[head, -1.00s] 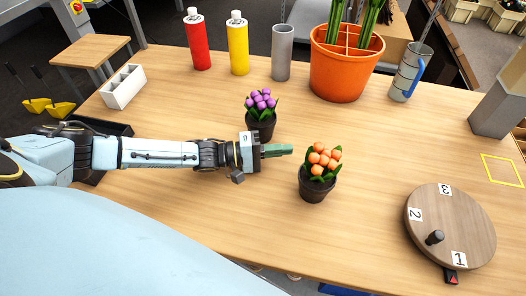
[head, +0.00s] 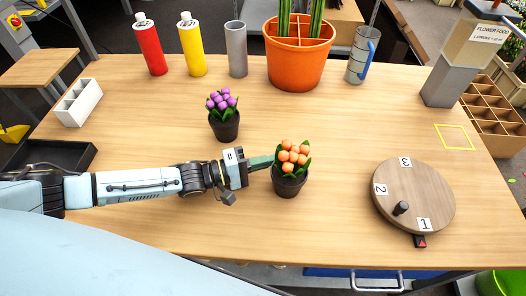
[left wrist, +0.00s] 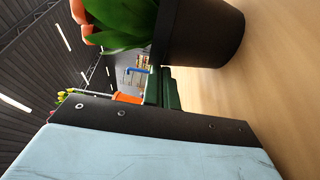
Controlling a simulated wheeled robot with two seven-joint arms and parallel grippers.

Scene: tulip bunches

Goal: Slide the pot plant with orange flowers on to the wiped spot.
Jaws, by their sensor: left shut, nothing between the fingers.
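The pot plant with orange flowers (head: 289,184) stands upright in a black pot on the table, left of the turntable. In the left wrist view its black pot (left wrist: 205,35) is large and close at the top. My left gripper (head: 262,162) is shut and empty, with green fingers at the left side of this plant. Its fingertips are partly hidden by the plant, and I cannot tell whether they touch the pot. A yellow square outline (head: 438,136) marks a bare patch at the right of the table; no other marked spot shows. My right gripper is not in view.
A pot with purple flowers (head: 224,125) stands behind my left gripper. The round wooden turntable (head: 430,190) with numbers lies right of the orange plant. Bottles, a grey cylinder and an orange bucket (head: 296,68) line the back. The table between plant and turntable is clear.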

